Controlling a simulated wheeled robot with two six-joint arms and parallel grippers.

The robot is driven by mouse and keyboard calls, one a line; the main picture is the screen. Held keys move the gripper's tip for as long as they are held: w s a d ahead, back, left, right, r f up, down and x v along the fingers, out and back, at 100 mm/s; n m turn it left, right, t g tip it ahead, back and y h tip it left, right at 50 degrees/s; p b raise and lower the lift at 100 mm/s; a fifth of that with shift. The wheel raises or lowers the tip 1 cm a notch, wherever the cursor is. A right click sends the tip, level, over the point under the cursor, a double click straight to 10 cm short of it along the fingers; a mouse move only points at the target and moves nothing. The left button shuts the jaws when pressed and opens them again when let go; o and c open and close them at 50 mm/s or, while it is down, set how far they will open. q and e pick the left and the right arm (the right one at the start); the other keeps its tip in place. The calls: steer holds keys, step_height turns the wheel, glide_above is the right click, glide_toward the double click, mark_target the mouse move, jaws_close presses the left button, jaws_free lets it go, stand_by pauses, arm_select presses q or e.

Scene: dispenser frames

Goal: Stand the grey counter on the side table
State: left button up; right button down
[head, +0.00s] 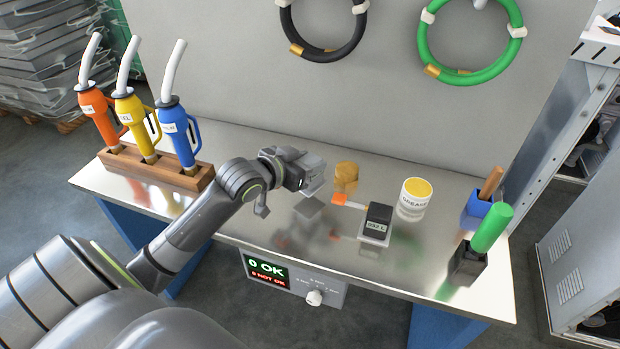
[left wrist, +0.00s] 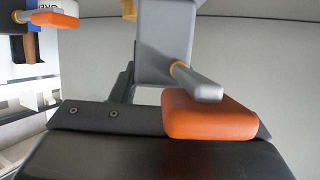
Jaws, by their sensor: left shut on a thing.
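My left gripper (head: 301,172) is shut on the grey counter (head: 313,162) and holds it above the steel bench top, where a dark reflection shows below. In the left wrist view the grey counter (left wrist: 165,42) is close to the camera, with a grey rod, a yellow ring and an orange paddle (left wrist: 210,115). Its face is turned out of sight. A similar black counter (head: 377,217) stands on the bench to the right, its orange paddle pointing left. I cannot make out a separate side table. My right gripper is not in view.
On the bench (head: 260,220) are a brass-coloured block (head: 346,175), a white tub (head: 413,199), a blue holder (head: 476,213), a black holder (head: 467,264) with a green cylinder, and several nozzles in a wooden rack (head: 150,168). A grey panel with hoses stands behind.

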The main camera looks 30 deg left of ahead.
arm_select(q)
step_height(320, 180, down, 4)
steer(key=shift+r, duration=0.1)
steer(key=shift+b, duration=0.3)
steer(key=o, duration=1.2)
steer(key=p+v, duration=0.2)
steer(key=v, duration=1)
